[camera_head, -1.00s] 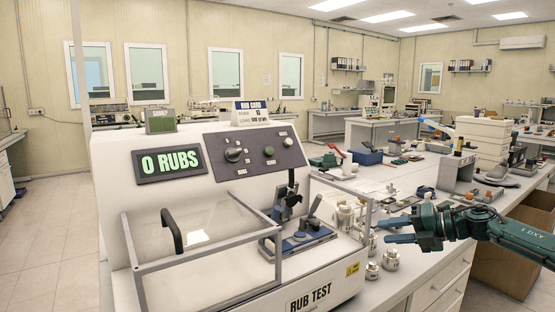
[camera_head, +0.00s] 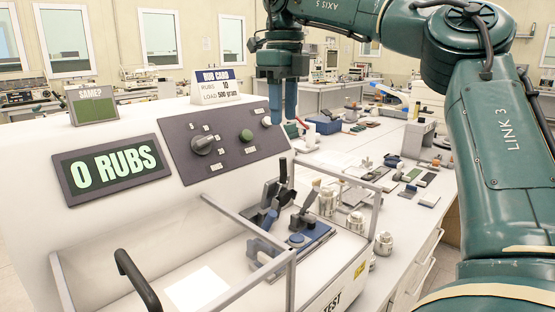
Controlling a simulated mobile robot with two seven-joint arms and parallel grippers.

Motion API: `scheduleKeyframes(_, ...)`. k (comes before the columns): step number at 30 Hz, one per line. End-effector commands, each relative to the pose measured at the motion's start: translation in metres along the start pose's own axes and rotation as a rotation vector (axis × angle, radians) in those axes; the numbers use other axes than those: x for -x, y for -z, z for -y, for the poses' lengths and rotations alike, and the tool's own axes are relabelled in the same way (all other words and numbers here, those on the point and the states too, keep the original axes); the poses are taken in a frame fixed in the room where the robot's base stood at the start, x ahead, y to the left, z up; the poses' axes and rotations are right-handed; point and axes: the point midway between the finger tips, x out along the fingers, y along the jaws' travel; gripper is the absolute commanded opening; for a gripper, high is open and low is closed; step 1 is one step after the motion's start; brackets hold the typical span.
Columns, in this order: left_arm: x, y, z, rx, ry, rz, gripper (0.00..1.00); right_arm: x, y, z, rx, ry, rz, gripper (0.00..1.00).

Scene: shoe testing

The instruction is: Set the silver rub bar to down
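The rub test machine (camera_head: 110,235) fills the left and front, its display reading "0 RUBS". In its bay a dark upright lever with a grey lower part (camera_head: 283,178) stands above a blue-and-grey clamp base (camera_head: 302,243); I take it to be the rub bar, but cannot tell for sure. It looks raised. A second grey lever (camera_head: 305,212) tilts beside it. My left gripper is out of view.
A clear cover with a grey frame and black handle (camera_head: 136,280) stands at the bay's front. Metal weights (camera_head: 383,243) stand on the bench to the right. A rub card sign (camera_head: 216,86) sits on the machine top. My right arm covers the right side.

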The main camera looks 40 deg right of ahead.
Motion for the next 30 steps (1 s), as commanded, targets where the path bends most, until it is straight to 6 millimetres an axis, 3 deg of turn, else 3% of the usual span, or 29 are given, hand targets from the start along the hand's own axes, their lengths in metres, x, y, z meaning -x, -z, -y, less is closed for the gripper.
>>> scheduleKeyframes(9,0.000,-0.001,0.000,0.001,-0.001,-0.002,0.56,-0.068,0.001,0.000,0.001,-0.005,0.000,0.36)
scheduleKeyframes(15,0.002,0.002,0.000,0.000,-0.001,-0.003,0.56,-0.097,0.000,0.000,0.000,-0.004,0.002,0.36)
scheduleKeyframes(21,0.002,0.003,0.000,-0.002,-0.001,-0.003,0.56,-0.110,0.000,0.000,-0.002,-0.002,0.004,0.36)
scheduleKeyframes(30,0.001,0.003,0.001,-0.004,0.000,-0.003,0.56,-0.111,0.000,0.000,-0.002,-0.002,0.004,0.33)
